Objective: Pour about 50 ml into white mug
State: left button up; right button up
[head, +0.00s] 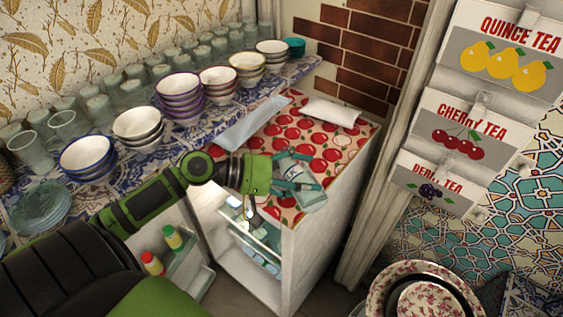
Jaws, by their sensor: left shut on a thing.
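My left gripper (283,174) reaches in from the left over the apple-patterned top of a white cabinet. It is shut on a pale teal, see-through container (311,198) that looks like a bottle or carton with a white label. The container looks tilted, and the gripper hides part of it. I cannot tell whether it touches the cabinet top or what is inside it. I cannot make out a white mug in this view. My right gripper is not in view.
The white cabinet (318,262) has an open, lit front. A shelf with stacked bowls (180,98) and many glasses (100,108) runs along the left wall. Tea boxes (460,140) hang at right. A floral dish (390,283) is at lower right.

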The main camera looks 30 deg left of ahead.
pick_arm(q)
jog(key=shift+r, duration=0.1)
jog(key=shift+f, duration=0.2)
jog(key=shift+s+d+f+m+y, duration=0.2)
jog(key=shift+d+f+m+y, duration=0.15)
jog(key=shift+f+m, duration=0.2)
jog(key=shift+s+d+f+m+y, duration=0.25)
jog(key=shift+d+f+m, duration=0.15)
jog(key=shift+m, duration=0.25)
jog(key=shift+w+a+f+m+y, duration=0.2)
jog(key=shift+f+m+y, duration=0.25)
jog(key=shift+f, duration=0.3)
dwell(0.3)
